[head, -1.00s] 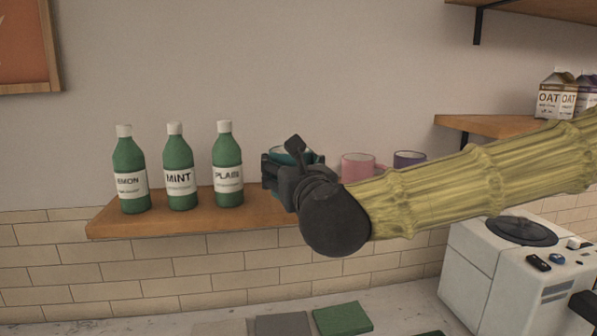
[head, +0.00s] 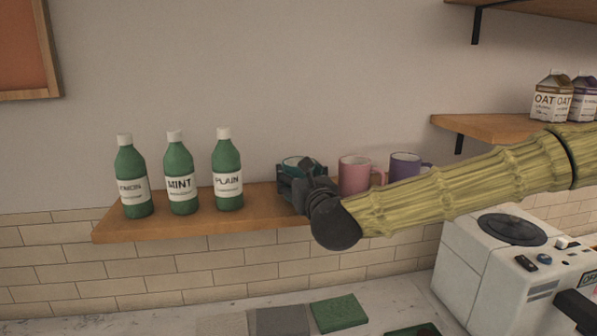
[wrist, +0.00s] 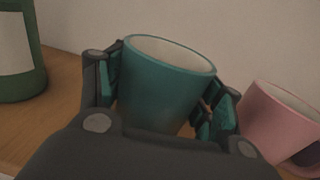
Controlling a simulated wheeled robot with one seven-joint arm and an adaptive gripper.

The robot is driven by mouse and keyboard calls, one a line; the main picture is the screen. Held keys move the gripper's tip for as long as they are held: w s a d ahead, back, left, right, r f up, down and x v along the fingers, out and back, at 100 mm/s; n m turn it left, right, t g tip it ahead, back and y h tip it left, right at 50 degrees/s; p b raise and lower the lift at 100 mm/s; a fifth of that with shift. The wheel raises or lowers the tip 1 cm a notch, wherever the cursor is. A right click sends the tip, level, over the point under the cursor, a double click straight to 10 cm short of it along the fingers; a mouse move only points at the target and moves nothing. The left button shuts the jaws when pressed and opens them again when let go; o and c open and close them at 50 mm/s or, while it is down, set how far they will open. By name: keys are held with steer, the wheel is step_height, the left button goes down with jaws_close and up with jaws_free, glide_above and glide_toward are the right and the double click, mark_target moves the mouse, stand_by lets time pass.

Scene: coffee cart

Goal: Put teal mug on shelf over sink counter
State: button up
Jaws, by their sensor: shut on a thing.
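The teal mug (wrist: 165,85) is upright between the two fingers of my gripper (wrist: 160,98) in the wrist view, with its lower part hidden by the gripper body. In the head view the mug (head: 298,163) shows only as a rim behind my gripper (head: 303,180). My gripper is shut on the mug at the wooden wall shelf (head: 170,225), between the green bottles and a pink mug. I cannot tell whether the mug's base touches the shelf.
A plain-labelled green bottle (head: 227,170) stands left of the mug, with mint (head: 180,175) and lemon bottles beyond. A pink mug (head: 354,174) and a purple mug (head: 403,166) stand close on the right. Some bare shelf lies between bottle and gripper.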

steer(key=shift+s+f, duration=0.1)
steer(key=shift+s, duration=0.05)
steer(key=shift+f, duration=0.2)
steer(key=o, duration=1.2)
steer(key=shift+o, duration=0.2)
steer(key=shift+r, duration=0.1)
steer(key=shift+r, duration=0.15)
steer(key=b+v, duration=0.4)
steer(key=v, duration=0.8)
